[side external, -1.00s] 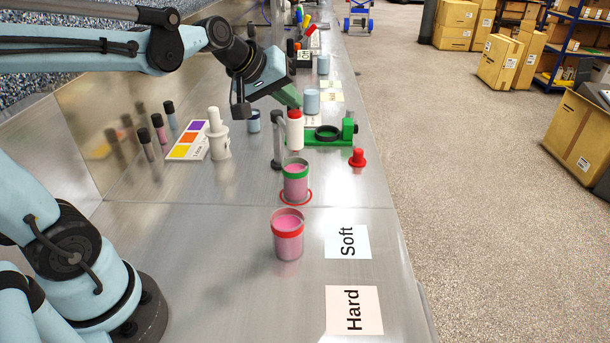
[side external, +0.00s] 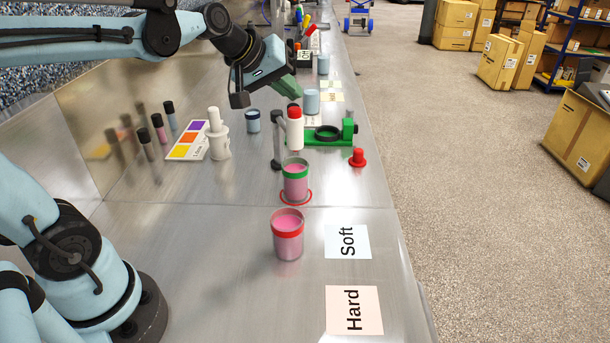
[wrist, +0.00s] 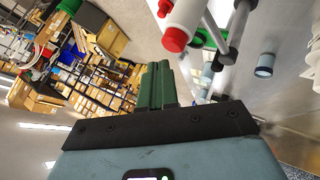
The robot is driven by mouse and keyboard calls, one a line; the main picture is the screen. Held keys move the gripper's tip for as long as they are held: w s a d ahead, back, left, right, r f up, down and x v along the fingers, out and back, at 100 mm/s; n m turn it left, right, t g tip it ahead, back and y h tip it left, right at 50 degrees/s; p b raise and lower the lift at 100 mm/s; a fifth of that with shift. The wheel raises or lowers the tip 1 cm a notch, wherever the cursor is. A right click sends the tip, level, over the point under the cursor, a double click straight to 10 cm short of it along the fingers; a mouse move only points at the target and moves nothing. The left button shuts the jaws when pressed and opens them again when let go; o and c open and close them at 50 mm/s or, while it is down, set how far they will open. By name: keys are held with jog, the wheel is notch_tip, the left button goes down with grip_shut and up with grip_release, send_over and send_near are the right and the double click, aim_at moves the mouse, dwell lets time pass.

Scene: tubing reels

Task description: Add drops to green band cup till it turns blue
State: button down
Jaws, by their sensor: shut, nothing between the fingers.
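The green band cup (side external: 295,184) holds pink liquid and stands upright in a red ring mark on the steel bench. A white bottle with a red top (side external: 295,130) stands upright behind it, next to a grey post (side external: 277,143); the bottle also shows in the wrist view (wrist: 184,18). My gripper (side external: 287,90) is above the bench, behind and above the bottle. Its green fingers are shut and empty, and they show close together in the wrist view (wrist: 158,84). A red band cup (side external: 288,240), also with pink liquid, stands in front.
A green stand with a black ring (side external: 328,134) and a red stopper (side external: 358,157) are right of the bottle. A white bottle (side external: 218,138), colour card (side external: 187,142) and small vials stand left. "Soft" (side external: 347,241) and "Hard" (side external: 354,310) cards lie in front.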

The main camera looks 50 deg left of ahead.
aim_at(290, 110)
jog(key=shift+r, duration=2.5)
jog(key=shift+r, duration=0.1)
dwell(1.8)
notch_tip(290, 110, up, 4)
jog(key=shift+f, duration=0.2)
jog(key=shift+f, duration=0.15)
jog(key=shift+f, duration=4.3)
